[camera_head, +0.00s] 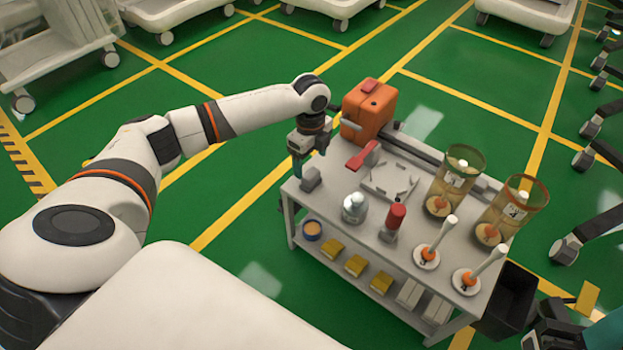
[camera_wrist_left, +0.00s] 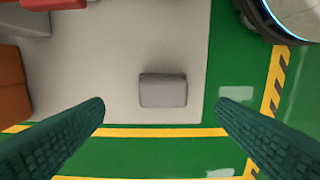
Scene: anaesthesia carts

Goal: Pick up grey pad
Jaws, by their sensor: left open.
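The grey pad (camera_head: 310,179) is a small block at the left corner of the cart's top. In the left wrist view the grey pad (camera_wrist_left: 163,91) lies near the edge of the pale top, between the two finger lines. My left gripper (camera_head: 299,172) points down over that corner, above and close beside the pad in the head view. Its dark green ribbed fingers (camera_wrist_left: 161,106) are wide apart with nothing between them. A dark part of my right gripper (camera_head: 567,335) shows at the lower right edge, mostly cut off.
The cart top (camera_head: 329,207) also holds an orange box (camera_head: 367,110), a red-handled item (camera_head: 361,157), a glass jar (camera_head: 354,208), a red-capped bottle (camera_head: 394,218) and two amber canisters (camera_head: 456,182). Two white-stemmed items (camera_head: 432,249) stand at the front right. Green floor lies left of the cart.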

